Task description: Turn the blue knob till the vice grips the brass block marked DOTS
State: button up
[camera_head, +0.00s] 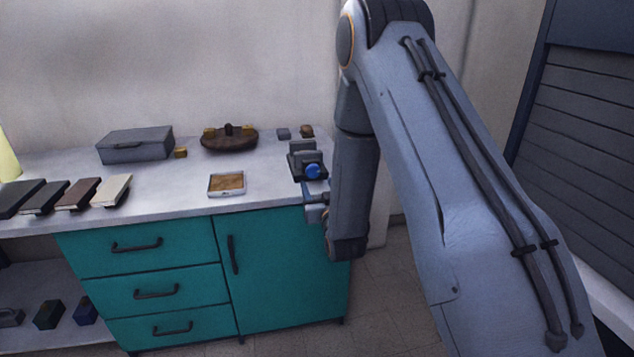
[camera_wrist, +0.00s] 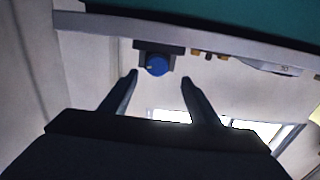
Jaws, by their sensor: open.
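The dark vice (camera_head: 302,153) stands near the right front edge of the worktop, with its round blue knob (camera_head: 313,171) facing front. In the wrist view, the blue knob (camera_wrist: 157,66) lies just past and between the fingertips of my gripper (camera_wrist: 159,79). The fingers are open on either side, with no contact visible. In the head view, my gripper (camera_head: 316,203) is partly hidden by my arm, close in front of the vice. I cannot make out a brass block in the vice, nor any DOTS mark.
A dark round stand (camera_head: 229,143) bears small brass-coloured pieces. A grey box (camera_head: 136,146) has a small brass-coloured block (camera_head: 181,153) beside it. A white-rimmed tray (camera_head: 212,187) lies left of the vice. Grey (camera_head: 283,134) and brown (camera_head: 306,131) blocks stand behind it. Teal cabinets (camera_head: 290,260) are below.

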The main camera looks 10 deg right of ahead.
aim_at(314, 172)
jog(key=w, duration=0.4)
jog(key=w+p, duration=0.1)
jog(key=w, duration=0.1)
jog(key=shift+d, duration=0.35)
jog(key=shift+w+a, duration=0.1)
jog(key=shift+w, duration=0.8)
jog(key=shift+c, duration=0.5)
